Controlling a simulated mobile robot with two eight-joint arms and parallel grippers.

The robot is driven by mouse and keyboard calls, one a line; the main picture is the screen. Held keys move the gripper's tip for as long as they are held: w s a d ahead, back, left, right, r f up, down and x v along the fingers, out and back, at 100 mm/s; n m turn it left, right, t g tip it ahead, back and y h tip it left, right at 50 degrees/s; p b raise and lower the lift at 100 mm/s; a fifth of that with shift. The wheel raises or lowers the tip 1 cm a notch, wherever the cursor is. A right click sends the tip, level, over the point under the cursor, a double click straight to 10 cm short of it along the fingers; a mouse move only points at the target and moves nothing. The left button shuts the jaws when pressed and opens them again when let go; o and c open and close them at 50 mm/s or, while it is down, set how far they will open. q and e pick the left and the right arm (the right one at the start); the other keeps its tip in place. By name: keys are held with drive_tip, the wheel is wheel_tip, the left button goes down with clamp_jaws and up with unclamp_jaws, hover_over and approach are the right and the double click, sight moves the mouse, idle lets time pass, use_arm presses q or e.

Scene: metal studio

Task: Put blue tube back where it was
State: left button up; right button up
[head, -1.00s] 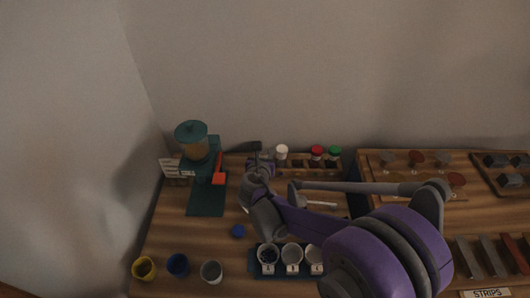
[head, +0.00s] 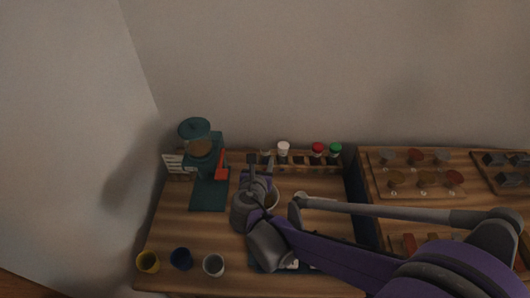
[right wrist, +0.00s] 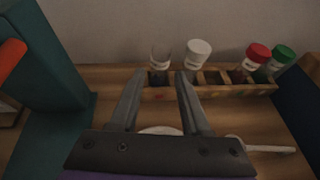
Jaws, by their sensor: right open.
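A clear, uncapped tube (right wrist: 160,58) with dark contents stands in the left end of the wooden rack (right wrist: 150,91) in the right wrist view. It also shows faintly in the head view (head: 265,152). No blue shows on it. My right gripper (head: 260,160) is open, its fingertips (right wrist: 160,74) just in front of the tube and apart to its left and right. I cannot tell whether they touch it. White-capped (right wrist: 198,52), red-capped (right wrist: 257,55) and green-capped (right wrist: 281,58) tubes stand farther right in the rack. My left gripper is out of view.
A teal grinder (head: 197,160) with a red lever stands left of my gripper. A pale bowl (head: 273,198) is partly hidden below it. Yellow (head: 148,262), blue (head: 181,259) and grey (head: 213,265) cups stand at the front left. Open tabletop lies between.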

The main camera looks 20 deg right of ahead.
drive_tip(key=shift+v, duration=1.2)
